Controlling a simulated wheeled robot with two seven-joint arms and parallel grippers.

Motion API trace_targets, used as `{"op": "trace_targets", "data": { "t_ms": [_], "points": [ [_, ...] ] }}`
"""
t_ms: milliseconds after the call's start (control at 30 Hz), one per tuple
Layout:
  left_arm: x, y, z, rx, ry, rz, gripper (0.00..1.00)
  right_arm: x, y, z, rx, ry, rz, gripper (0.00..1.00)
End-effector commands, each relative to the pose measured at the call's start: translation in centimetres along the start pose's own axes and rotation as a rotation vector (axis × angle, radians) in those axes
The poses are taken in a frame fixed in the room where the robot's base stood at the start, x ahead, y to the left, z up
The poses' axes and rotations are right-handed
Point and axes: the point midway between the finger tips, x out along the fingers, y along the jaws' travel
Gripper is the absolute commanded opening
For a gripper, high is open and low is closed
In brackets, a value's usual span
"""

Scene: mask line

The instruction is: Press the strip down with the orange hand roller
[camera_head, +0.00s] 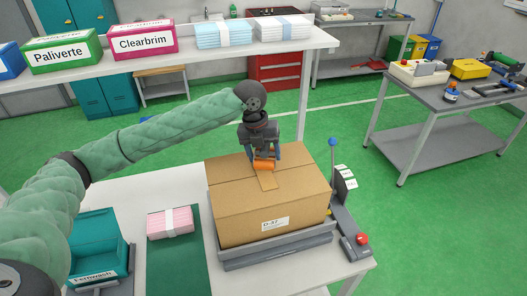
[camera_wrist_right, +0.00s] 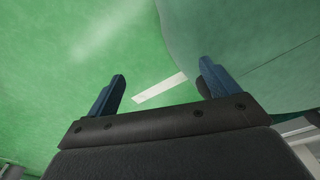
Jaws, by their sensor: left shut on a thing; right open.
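A closed cardboard box (camera_head: 240,207) stands on a grey platform (camera_head: 275,250) on the white table. A tan tape strip (camera_head: 267,182) runs over the near part of its top and toward the front edge. My left gripper (camera_head: 263,158) is above the box top, shut on the orange hand roller (camera_head: 264,165). The roller is at the far end of the visible strip; whether it touches cannot be told. The strip beyond it is hidden by the gripper. My right gripper (camera_wrist_right: 160,90) is open and empty in the right wrist view, over green floor.
A post with a blue knob (camera_head: 333,142) and a base with a red button (camera_head: 362,239) stand right of the box. A pink banded stack (camera_head: 170,222) lies on a green mat (camera_head: 183,262). A teal bin (camera_head: 98,245) is at left. A shelf with boxes stands behind.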

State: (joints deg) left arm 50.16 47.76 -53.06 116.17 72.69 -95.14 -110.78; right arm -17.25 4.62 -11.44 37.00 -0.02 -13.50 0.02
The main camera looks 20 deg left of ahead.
Motion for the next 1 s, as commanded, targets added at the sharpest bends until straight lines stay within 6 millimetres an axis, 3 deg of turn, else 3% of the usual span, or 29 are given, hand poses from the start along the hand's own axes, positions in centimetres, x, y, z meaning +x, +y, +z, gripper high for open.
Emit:
{"op": "trace_targets", "data": {
  "t_ms": [100, 700, 1000],
  "points": [
    [1.5, 0.3, 0.0, 0.0, -0.001, 0.0, 0.46, 1.1, -0.1, -0.8, 0.0, 0.006, 0.0, 0.87],
    [3.5, 0.7, 0.0, 0.001, -0.001, 0.0, 0.46, 1.2, 0.1, -6.5, 0.002, 0.042, 0.002, 0.87],
    [3.6, 0.7, 0.0, 0.001, -0.001, 0.0, 0.46, 1.0, 0.4, -5.2, -0.001, 0.033, 0.004, 0.87]
  ]
}}
